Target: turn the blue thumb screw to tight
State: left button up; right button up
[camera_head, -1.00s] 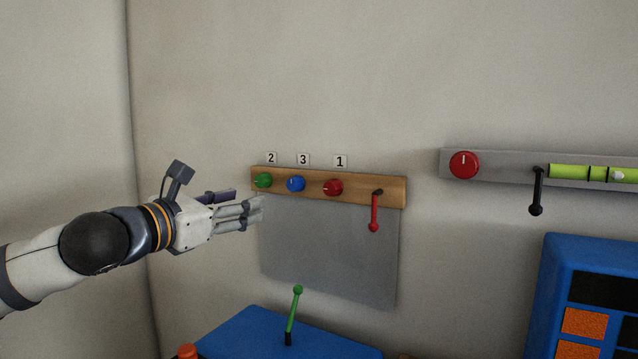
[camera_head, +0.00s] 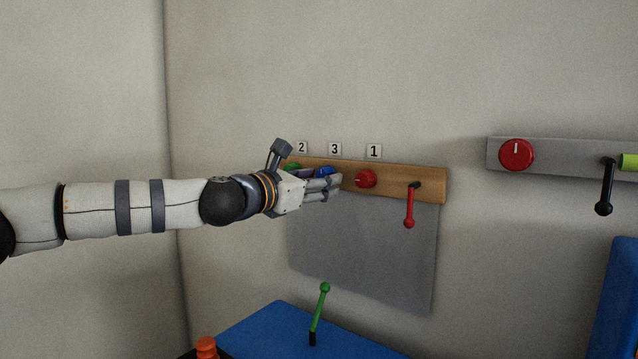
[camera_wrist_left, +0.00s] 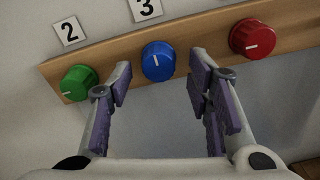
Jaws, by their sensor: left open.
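The blue thumb screw (camera_wrist_left: 158,62) is a round knob with a white mark, on a wooden rail below the label 3. In the head view only a bit of the blue screw (camera_head: 326,170) shows, the rest behind my gripper. My left gripper (camera_head: 338,186) is in front of the rail at this screw. In the left wrist view its two fingers (camera_wrist_left: 160,72) stand open, one on each side of the blue screw and just short of it, with nothing between them. My right gripper is not in view.
On the same wooden rail (camera_head: 432,184), a green knob (camera_wrist_left: 79,82) is to the left and a red knob (camera_wrist_left: 252,38) to the right, both close to my fingers. A red lever (camera_head: 409,207) hangs further right. A green lever (camera_head: 320,310) stands on a blue box below.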

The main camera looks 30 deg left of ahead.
pick_arm(q)
jog(key=shift+r, duration=0.15)
jog(key=shift+c, duration=0.2)
grip_shut()
jog(key=shift+m, duration=0.3)
